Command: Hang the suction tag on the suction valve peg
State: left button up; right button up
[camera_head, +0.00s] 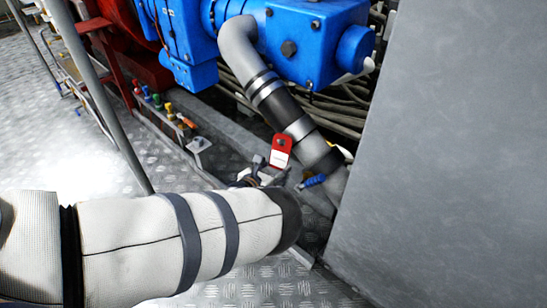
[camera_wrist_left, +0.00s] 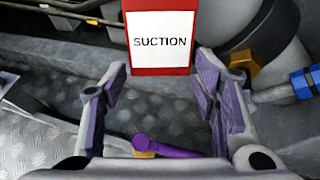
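The suction tag (camera_head: 281,151) is a red plate with a white label and a small hole near its top in the head view. In the left wrist view the tag (camera_wrist_left: 160,38) is upright, its label reads SUCTION, and its top is cut off by the frame. My left gripper (camera_head: 266,173) is just below the tag in the head view. In the left wrist view its two purple-padded fingers (camera_wrist_left: 162,75) are spread apart, with the tag's lower edge near the fingertips. No finger is clearly pressed on it. The suction valve peg cannot be made out with certainty. My right gripper is out of view.
A purple lever with a brass end (camera_wrist_left: 165,150) shows low between the fingers. A thick grey pipe (camera_head: 285,115) runs down from the blue machine (camera_head: 300,40). A blue-handled part (camera_head: 313,181) sits right of the gripper. A large grey panel (camera_head: 450,170) fills the right side.

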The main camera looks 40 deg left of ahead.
pick_arm(q)
jog(key=shift+o, duration=1)
